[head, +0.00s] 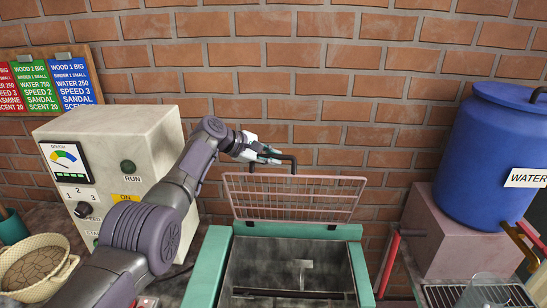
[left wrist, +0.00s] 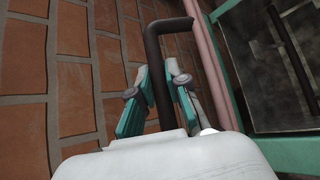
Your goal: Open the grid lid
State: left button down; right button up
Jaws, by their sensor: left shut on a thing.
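The grid lid (head: 293,198), a pinkish wire grid in a frame, stands raised and roughly upright at the back of a teal-rimmed metal hopper (head: 217,250). Its black bar handle (head: 294,162) is at the lid's top edge. My left gripper (head: 273,155) is shut on the left part of this handle. In the left wrist view the handle (left wrist: 152,50) passes between the two teal-and-grey fingers (left wrist: 158,97), and the lid's pink frame (left wrist: 207,60) runs beside it. The hopper's dark inside shows open. My right gripper is not in view.
A beige control box (head: 110,140) with a gauge stands left, partly behind my left arm. A woven basket (head: 38,265) is at lower left. A blue water barrel (head: 495,150) stands on a block at right. The brick wall is close behind the lid.

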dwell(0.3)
pick_arm(q)
jog(key=c, duration=1.1)
grip_release()
jog(key=shift+c, duration=0.2)
jog(key=shift+a, duration=0.1)
jog(key=v, duration=1.2)
jog(key=shift+f, duration=0.1)
